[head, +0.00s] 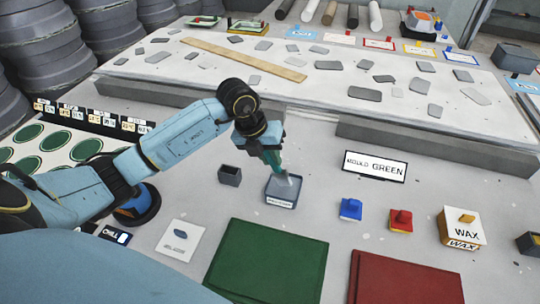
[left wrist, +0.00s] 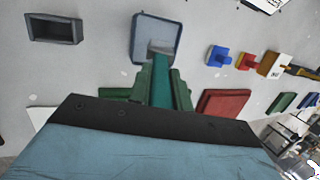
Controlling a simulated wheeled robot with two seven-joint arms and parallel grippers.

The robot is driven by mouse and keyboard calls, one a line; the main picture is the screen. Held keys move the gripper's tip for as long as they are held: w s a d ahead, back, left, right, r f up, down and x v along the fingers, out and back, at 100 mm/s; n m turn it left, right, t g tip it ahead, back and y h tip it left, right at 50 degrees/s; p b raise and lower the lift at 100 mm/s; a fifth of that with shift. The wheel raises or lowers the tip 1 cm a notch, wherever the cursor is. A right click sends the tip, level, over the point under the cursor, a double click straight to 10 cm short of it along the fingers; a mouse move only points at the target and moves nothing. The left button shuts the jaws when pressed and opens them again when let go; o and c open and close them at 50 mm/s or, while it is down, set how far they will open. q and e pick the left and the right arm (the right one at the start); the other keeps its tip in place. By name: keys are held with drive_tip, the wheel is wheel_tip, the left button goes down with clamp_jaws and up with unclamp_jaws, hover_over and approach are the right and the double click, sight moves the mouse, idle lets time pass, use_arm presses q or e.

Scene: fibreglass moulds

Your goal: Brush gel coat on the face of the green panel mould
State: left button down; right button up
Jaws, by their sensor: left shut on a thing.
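The green panel mould (head: 268,262) lies flat at the front of the table, its face plain green. A grey gel coat tray (head: 283,190) with a white label stands just behind it; it also shows in the left wrist view (left wrist: 143,38). My left gripper (head: 271,150) is shut on a brush with a teal handle (head: 274,161), which also shows in the left wrist view (left wrist: 163,72). The brush points down with its pale bristles (head: 283,180) at the tray. I cannot tell how deep they reach. My right gripper is not in view.
A sign reading MOULD GREEN (head: 375,167) stands behind the tray. A small grey box (head: 229,175) is left of the tray. A red panel (head: 405,280), blue block (head: 350,209), red block (head: 401,221) and wax box (head: 461,229) are to the right.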

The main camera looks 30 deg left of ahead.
use_arm(q)
drive_tip(key=shift+r+p, duration=2.25)
drive_tip(key=shift+r, duration=1)
drive_tip(key=shift+d+f+m, duration=0.1)
drive_tip(key=shift+d+m, duration=0.25)
drive_tip(key=shift+m, duration=0.25)
drive_tip(key=s+d+n+g+y+b, duration=0.2)
drive_tip(key=d+n+y+b, duration=0.1)
drive_tip(key=n, duration=1.4)
drive_tip(key=s+d+n+g+y+b, duration=0.2)
drive_tip(key=n+b, duration=0.3)
drive_tip(key=n, duration=1.1)
drive_tip(key=shift+d+f+n+g+y, duration=0.3)
drive_tip(key=shift+d+n+y, duration=0.1)
drive_tip(key=shift+y, duration=0.3)
